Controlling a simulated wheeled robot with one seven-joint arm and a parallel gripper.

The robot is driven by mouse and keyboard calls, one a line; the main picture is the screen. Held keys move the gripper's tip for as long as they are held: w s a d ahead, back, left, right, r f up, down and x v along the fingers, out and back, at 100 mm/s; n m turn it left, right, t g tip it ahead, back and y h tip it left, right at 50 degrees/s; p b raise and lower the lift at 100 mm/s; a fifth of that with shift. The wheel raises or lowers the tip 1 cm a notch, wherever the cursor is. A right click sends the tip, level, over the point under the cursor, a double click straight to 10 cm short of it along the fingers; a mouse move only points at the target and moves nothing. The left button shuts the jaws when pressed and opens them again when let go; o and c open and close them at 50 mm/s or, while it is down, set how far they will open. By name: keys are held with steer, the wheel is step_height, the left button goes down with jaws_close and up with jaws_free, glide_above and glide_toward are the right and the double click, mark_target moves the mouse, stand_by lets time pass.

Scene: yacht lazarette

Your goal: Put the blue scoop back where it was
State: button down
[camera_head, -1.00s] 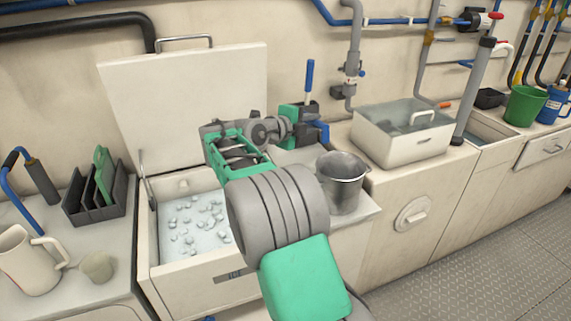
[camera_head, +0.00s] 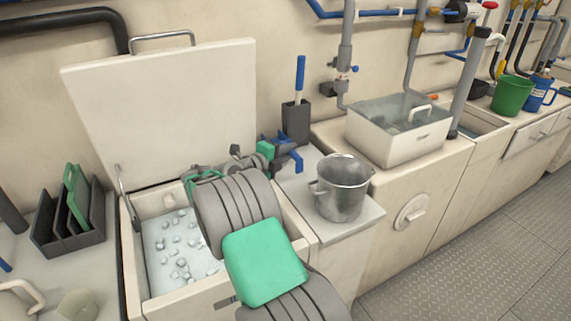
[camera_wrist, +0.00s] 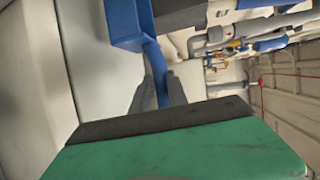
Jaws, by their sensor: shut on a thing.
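My gripper (camera_head: 277,149) is shut on the blue scoop (camera_head: 293,162), above the right rim of the open ice chest (camera_head: 303,228). In the wrist view, the blue handle passes between my grey fingertips (camera_wrist: 160,92), and the wider blue part of the scoop (camera_wrist: 124,24) shows at the top. The scoop is partly hidden by my gripper in the head view. A dark grey upright holder (camera_head: 296,122) stands just behind, with a blue-and-white handle (camera_head: 300,75) sticking up from it. The scoop looks apart from the holder.
The chest's white lid (camera_head: 165,110) stands open behind it. A metal pot (camera_head: 341,190) stands on the ledge right of my gripper. A white basin of water (camera_head: 400,140) is farther right. A dark rack (camera_head: 70,235) with a green board is at left.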

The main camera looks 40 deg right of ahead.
steer(key=shift+f, duration=1.9)
steer(key=shift+f+b, duration=0.25)
steer(key=shift+b, duration=0.3)
steer(key=c, duration=1.3)
jaws_free()
steer(key=shift+r, duration=0.1)
steer(key=shift+r+p, duration=0.25)
steer(key=shift+p, duration=0.25)
steer(key=v, duration=1.2)
